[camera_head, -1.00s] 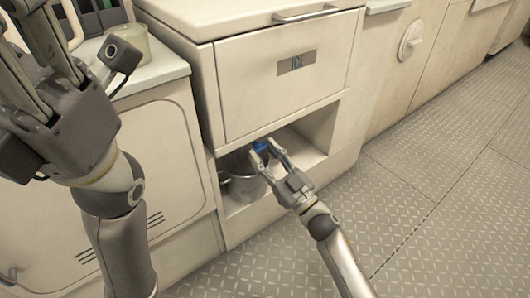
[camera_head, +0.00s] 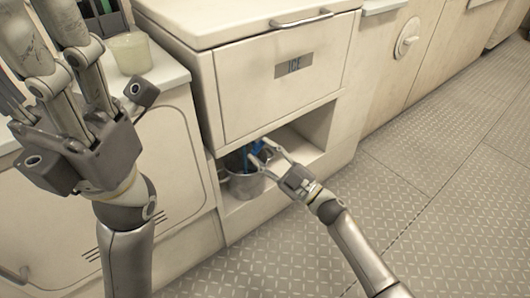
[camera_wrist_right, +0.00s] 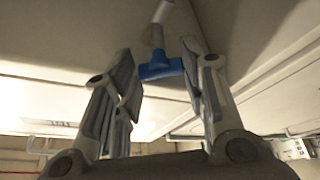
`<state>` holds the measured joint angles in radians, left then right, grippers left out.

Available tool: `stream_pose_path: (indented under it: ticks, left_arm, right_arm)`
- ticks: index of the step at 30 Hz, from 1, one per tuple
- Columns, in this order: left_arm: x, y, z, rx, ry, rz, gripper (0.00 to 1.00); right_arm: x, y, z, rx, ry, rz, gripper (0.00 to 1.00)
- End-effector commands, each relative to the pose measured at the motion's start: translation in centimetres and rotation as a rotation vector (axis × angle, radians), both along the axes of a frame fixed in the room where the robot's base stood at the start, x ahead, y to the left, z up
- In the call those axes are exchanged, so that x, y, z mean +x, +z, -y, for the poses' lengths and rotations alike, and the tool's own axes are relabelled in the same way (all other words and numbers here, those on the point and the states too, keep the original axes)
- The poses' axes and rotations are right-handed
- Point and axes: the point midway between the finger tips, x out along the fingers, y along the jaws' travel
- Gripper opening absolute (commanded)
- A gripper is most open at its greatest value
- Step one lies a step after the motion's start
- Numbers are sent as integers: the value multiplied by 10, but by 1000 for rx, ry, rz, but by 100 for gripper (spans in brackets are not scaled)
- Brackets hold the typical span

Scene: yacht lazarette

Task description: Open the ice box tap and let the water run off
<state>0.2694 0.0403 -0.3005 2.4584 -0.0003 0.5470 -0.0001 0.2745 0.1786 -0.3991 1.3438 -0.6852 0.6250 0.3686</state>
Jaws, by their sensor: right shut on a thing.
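The cream ice box (camera_head: 255,100) with an ICE label stands in the middle of the head view. In the open recess below it, a blue tap handle (camera_head: 257,146) shows above a metal pot (camera_head: 246,185). My right gripper (camera_head: 259,152) reaches into the recess and is shut on the blue handle. In the right wrist view the handle (camera_wrist_right: 160,68) sits below a pale pipe (camera_wrist_right: 157,30), between the finger ends. Whether water runs is not clear. My left gripper is large at the upper left, its fingertips partly out of frame.
A pale cup (camera_head: 131,53) stands on the counter (camera_head: 165,75) beside the left gripper. The recess side walls and the ice box underside are close around my right gripper. The diamond-plate floor (camera_head: 440,185) to the right is clear.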

Motion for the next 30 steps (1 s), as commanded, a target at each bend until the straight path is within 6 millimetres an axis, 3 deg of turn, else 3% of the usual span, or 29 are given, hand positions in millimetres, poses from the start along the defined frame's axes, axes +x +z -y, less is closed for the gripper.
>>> stream_pose_path:
  ticks: [7,8,12,23,30]
  left_arm:
    - [0,0,0,0,0,-1,40]
    - [0,0,0,0,0,-1,40]
    - [0,0,0,1,0,-2,40]
    - [-1,2,0,1,2,5,40]
    - [-1,1,0,1,1,3,40]
  right_arm:
    - [0,-1,0,0,0,-2,15]
    - [0,-1,0,0,0,-2,43]
    - [0,-1,0,0,0,-2,61]
    - [-2,-2,2,1,0,-2,61]
    - [-25,-15,30,-1,-1,-6,61]
